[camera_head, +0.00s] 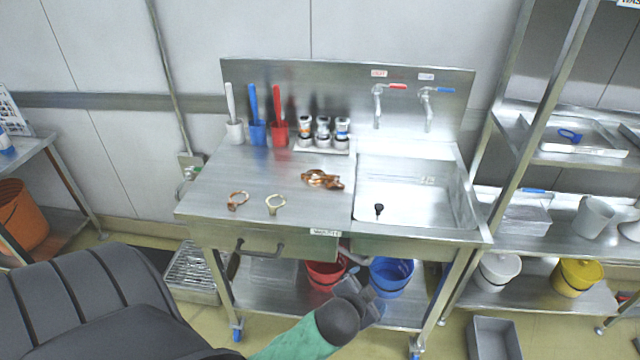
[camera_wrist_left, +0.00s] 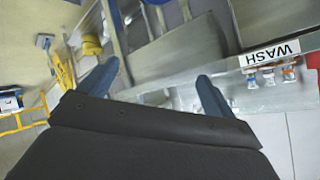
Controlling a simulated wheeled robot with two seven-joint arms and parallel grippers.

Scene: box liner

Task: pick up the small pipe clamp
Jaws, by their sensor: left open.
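Two small ring-shaped clamps lie on the steel worktop: a copper-coloured one (camera_head: 238,200) and a pale brass-coloured one (camera_head: 275,205) to its right. A larger copper-coloured cluster (camera_head: 323,180) lies behind them, near the sink. I cannot tell which one is the small pipe clamp. My left gripper (camera_head: 366,297) is low in front of the table, below the worktop and away from the clamps. In the left wrist view its fingers (camera_wrist_left: 158,85) are spread with nothing between them. No clamp is distinguishable in that view. My right gripper is not in view.
The sink (camera_head: 400,205) holds a small black item (camera_head: 379,210). Brushes in cups and a bottle rack (camera_head: 322,146) stand along the back. A red bucket (camera_head: 322,274) and blue bucket (camera_head: 391,276) sit below. The worktop's front left is mostly clear. Shelving (camera_head: 545,165) stands right.

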